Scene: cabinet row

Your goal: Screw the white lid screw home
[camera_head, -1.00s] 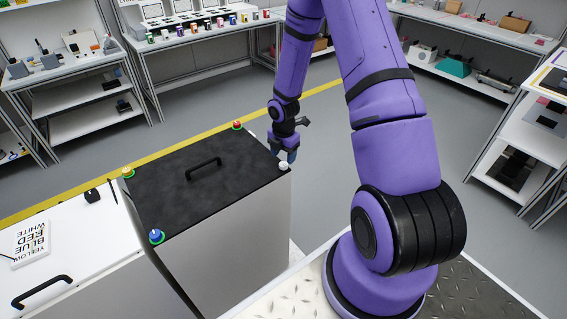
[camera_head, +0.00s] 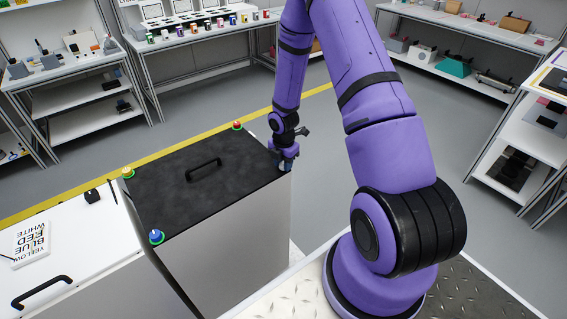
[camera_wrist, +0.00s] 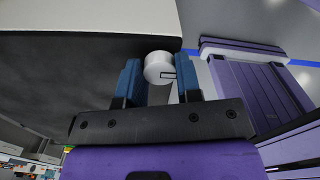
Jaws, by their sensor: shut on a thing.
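The white lid screw (camera_wrist: 158,66) shows in the wrist view as a pale round knob with a dark mark on its face, between the two blue fingertips of my gripper (camera_wrist: 160,80). In the head view my gripper (camera_head: 285,164) is at the right corner of the black lid (camera_head: 178,190) and hides the white screw. My gripper is shut on the screw.
A black handle (camera_head: 203,168) stands up from the lid's middle. A white counter (camera_head: 70,225) on the left carries a card (camera_head: 30,243) with colour words. Shelves and a table line the walls. Open grey floor lies right of the cabinet.

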